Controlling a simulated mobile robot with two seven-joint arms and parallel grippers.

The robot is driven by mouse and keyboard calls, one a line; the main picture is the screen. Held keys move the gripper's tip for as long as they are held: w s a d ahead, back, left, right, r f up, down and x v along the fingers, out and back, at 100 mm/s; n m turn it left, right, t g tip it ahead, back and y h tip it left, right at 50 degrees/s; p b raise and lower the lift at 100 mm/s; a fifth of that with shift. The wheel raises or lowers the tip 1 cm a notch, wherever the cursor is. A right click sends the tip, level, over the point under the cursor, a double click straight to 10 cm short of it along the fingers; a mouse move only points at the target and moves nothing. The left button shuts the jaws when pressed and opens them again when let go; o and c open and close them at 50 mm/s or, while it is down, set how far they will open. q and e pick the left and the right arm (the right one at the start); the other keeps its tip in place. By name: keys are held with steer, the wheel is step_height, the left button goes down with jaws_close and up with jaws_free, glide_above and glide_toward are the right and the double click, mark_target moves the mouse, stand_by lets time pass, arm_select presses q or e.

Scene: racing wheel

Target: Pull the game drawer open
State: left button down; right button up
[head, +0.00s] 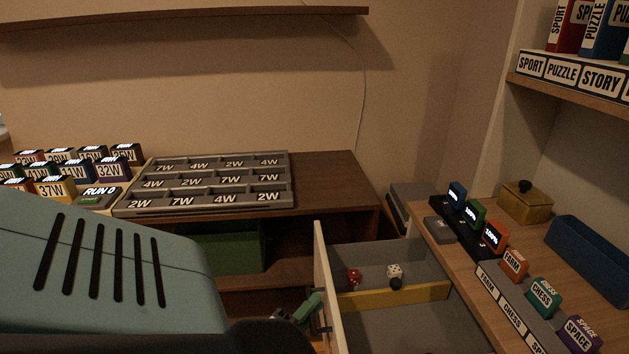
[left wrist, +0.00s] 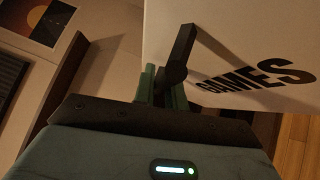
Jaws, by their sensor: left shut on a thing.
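The game drawer (head: 323,265) stands pulled out, with its inside open to view. Its white front carries the label GAMES in the left wrist view (left wrist: 225,35). The dark bar handle (left wrist: 180,52) sticks out from that front. My left gripper (head: 308,311) is at the outer side of the drawer front. In the left wrist view its green fingers (left wrist: 163,88) are shut on the handle. The handle itself is mostly hidden in the head view. My right gripper is not in view.
In the drawer lie a red die (head: 354,276), a white die (head: 394,270) and a dark round piece (head: 396,284), behind a yellow divider (head: 400,297). A grey labelled tray (head: 205,184) sits on the wooden cabinet. A shelf with game blocks (head: 514,265) borders the drawer on the right.

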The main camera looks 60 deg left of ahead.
arm_select(q)
steer(key=c, duration=1.7)
jaws_free()
steer(key=shift+s, duration=0.15)
steer(key=b+v, duration=0.1)
steer(key=v, duration=0.6)
steer(key=shift+s+d+f, duration=0.1)
steer(key=shift+s+d, duration=0.1)
